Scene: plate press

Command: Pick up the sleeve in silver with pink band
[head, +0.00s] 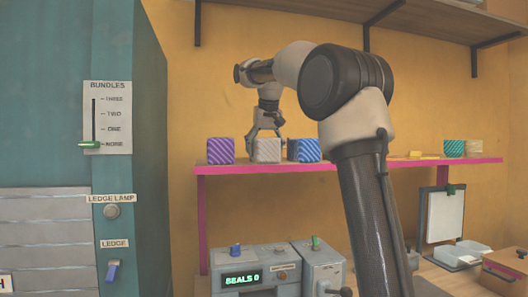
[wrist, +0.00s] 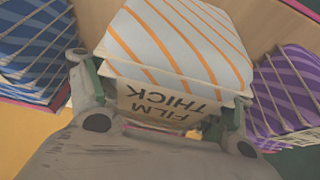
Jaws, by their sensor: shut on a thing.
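My gripper (head: 265,133) reaches down over the pink-edged shelf and is shut on the middle one of three striped blocks. This pale silver-white block (head: 267,151) shows orange diagonal stripes in the wrist view (wrist: 175,45). A cream face below them reads "FILM THICK", upside down. My gripper's fingers (wrist: 163,100) lie on either side of it. No pink band can be made out on it. In the head view its base is at shelf level; I cannot tell whether it touches the shelf.
A purple striped block (head: 220,151) stands close on the left and a blue striped block (head: 304,150) close on the right. A teal block (head: 454,148) is farther right on the shelf (head: 350,167). A teal cabinet (head: 130,180) stands at left. A grey machine (head: 250,270) reading "SEALS 0" is below.

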